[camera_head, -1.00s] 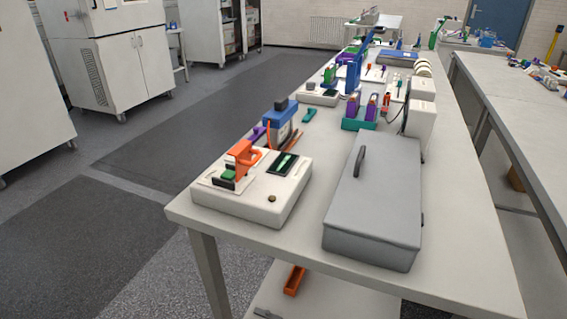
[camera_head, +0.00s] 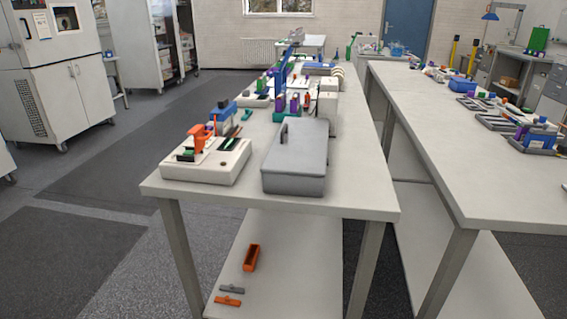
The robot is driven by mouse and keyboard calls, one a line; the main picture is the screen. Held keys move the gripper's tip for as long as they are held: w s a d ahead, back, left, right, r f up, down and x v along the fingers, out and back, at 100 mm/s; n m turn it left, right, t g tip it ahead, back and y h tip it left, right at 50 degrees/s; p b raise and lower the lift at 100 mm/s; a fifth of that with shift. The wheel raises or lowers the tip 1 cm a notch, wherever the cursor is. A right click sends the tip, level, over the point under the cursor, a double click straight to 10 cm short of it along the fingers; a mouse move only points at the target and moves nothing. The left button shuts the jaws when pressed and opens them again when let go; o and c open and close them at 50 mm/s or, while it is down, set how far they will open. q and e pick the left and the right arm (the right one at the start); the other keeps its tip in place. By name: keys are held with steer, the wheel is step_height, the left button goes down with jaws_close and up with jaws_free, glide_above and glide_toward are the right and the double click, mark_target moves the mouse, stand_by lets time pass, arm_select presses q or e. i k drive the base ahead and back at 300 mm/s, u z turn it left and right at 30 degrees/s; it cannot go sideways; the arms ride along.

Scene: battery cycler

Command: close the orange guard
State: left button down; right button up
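The orange guard (camera_head: 197,137) stands upright on a white battery cycler box (camera_head: 206,172) near the front left corner of the table. It looks raised; its exact angle is too small to tell. A green part sits low beside it, and a dark panel with a green mark lies to its right on the box top. Neither of my grippers shows in the head view.
A grey lidded case (camera_head: 295,165) stands right of the cycler on the table (camera_head: 350,198). A blue device (camera_head: 222,117) and several tools are behind. An orange tray (camera_head: 251,257) lies on the lower shelf. A second table (camera_head: 460,165) stands to the right, with a narrow gap between. Dark floor (camera_head: 75,240) is open at left.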

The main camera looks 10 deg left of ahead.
mark_target(198, 131)
steer(key=u, duration=0.9)
steer(key=i, duration=1.15)
steer(key=z, duration=0.35)
steer(key=k, duration=0.35)
